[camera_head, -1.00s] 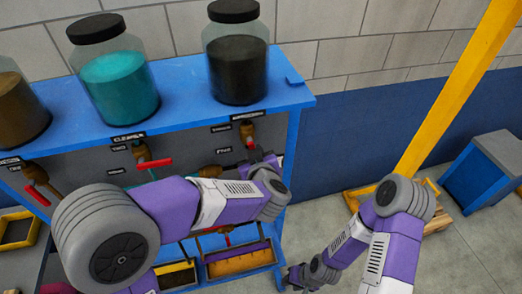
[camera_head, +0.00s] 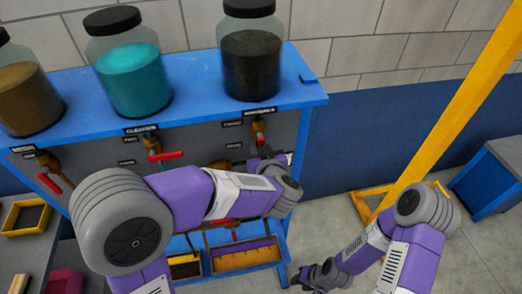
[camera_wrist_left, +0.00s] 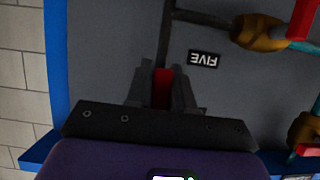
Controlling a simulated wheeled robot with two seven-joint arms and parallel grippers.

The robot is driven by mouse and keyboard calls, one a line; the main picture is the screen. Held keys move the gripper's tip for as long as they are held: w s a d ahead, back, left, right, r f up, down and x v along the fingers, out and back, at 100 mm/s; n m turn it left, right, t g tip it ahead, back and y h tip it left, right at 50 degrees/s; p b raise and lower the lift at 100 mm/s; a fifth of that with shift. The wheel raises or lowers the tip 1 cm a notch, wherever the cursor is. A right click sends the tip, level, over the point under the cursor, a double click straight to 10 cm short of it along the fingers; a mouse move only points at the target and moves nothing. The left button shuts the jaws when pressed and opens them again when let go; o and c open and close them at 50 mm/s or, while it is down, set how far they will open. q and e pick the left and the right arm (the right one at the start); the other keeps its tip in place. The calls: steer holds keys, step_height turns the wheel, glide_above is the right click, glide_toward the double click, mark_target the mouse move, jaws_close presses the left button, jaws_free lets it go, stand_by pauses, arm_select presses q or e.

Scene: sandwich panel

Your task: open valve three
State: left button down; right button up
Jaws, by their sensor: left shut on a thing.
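My left gripper (camera_head: 266,153) reaches the panel below the black jar, by the rightmost valve (camera_head: 258,130) of the upper row. In the left wrist view, the left gripper (camera_wrist_left: 163,90) is shut on a red handle (camera_wrist_left: 162,80). That view is upside down, and a label reading FIVE (camera_wrist_left: 204,59) sits beside the gripper. The valve body behind the held handle is hidden there. The small label left of the rightmost valve (camera_head: 233,123) is too small to read. My right gripper (camera_head: 318,274) hangs low near the floor, empty; its finger gap is unclear.
Brown, teal (camera_head: 134,80) and black (camera_head: 251,65) jars stand on the blue shelf (camera_head: 190,108). Other red-handled valves (camera_head: 165,156) and pipes line the panel. Bins (camera_head: 245,256) sit below. A yellow post (camera_head: 450,110) and blue box (camera_head: 492,180) stand right, with open floor between.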

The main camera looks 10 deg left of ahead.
arm_select(q)
steer(key=c, duration=1.1)
jaws_free()
steer(key=shift+a, duration=0.1)
steer(key=v, duration=0.7)
steer(key=shift+s+r, duration=0.1)
steer(key=shift+s, duration=0.2)
